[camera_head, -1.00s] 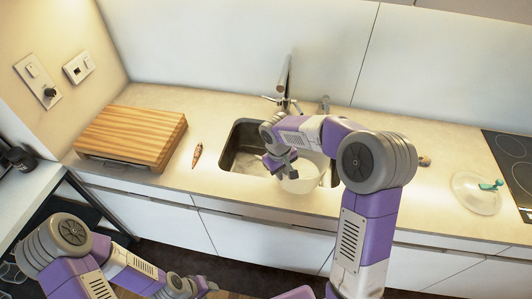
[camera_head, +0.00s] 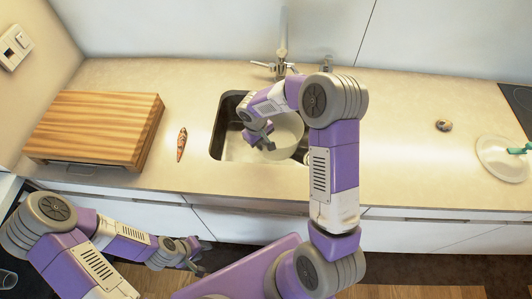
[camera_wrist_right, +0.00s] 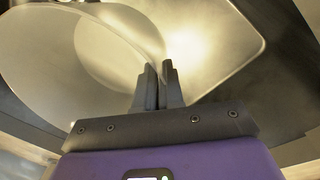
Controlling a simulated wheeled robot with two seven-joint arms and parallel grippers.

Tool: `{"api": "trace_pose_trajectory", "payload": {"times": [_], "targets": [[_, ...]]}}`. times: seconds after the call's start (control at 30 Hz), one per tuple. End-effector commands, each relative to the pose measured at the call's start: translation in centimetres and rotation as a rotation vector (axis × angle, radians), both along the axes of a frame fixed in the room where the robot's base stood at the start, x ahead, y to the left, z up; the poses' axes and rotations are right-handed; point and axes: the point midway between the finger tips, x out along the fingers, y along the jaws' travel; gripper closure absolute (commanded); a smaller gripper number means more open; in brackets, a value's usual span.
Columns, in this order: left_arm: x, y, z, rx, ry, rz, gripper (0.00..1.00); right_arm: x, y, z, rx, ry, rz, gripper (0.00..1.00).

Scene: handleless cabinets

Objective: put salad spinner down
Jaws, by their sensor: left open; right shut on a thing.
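The salad spinner is a pale translucent bowl (camera_head: 288,132), at the right part of the sink (camera_head: 219,136). Whether it touches the sink bottom I cannot tell. My right gripper (camera_head: 260,141) is shut on the bowl's rim at its left side. In the right wrist view the fingers (camera_wrist_right: 159,77) pinch the edge of the clear bowl (camera_wrist_right: 60,65). A clear lid (camera_head: 500,158) with a green handle lies on the counter at the far right. My left gripper (camera_head: 203,270) is open and empty, low in front of the cabinets.
A wooden cutting board (camera_head: 95,125) lies at the counter's left. A brown pointed item (camera_head: 182,142) lies between board and sink. A tap (camera_head: 283,45) stands behind the sink. A small round item (camera_head: 444,125) is near the lid. The counter (camera_head: 400,165) right of the sink is largely clear.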

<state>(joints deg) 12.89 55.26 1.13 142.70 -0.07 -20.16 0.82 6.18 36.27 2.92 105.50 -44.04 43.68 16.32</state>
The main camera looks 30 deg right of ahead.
Motion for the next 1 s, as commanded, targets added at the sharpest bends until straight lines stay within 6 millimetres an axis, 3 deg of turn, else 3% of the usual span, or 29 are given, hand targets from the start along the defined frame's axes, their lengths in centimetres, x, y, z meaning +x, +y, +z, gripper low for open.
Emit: {"api": "trace_pose_trajectory", "payload": {"times": [0.1, 0.33, 0.5, 0.9, 1.0], "targets": [[0.0, 0.0, -0.5, 0.0, 0.0, 0.0, 0.57, 0.0, 0.0, -2.2, 0.0, 0.002, 0.001, 1.0], [0.0, 0.0, -0.8, 0.0, 0.0, 0.0, 0.57, 0.0, 0.0, -3.9, 0.0, 0.001, 0.0, 1.0], [0.0, 0.0, -1.4, 0.0, 0.0, 0.0, 0.57, 0.0, 0.0, -6.4, 0.0, 0.001, 0.0, 1.0], [0.0, 0.0, -1.8, 0.0, 0.0, 0.0, 0.57, 0.1, 0.0, -7.0, -0.001, -0.002, 0.0, 1.0], [0.0, 0.0, -1.7, 0.0, 0.0, 0.0, 0.57, 0.0, 0.0, -7.0, 0.0, -0.001, -0.001, 0.81]]}}
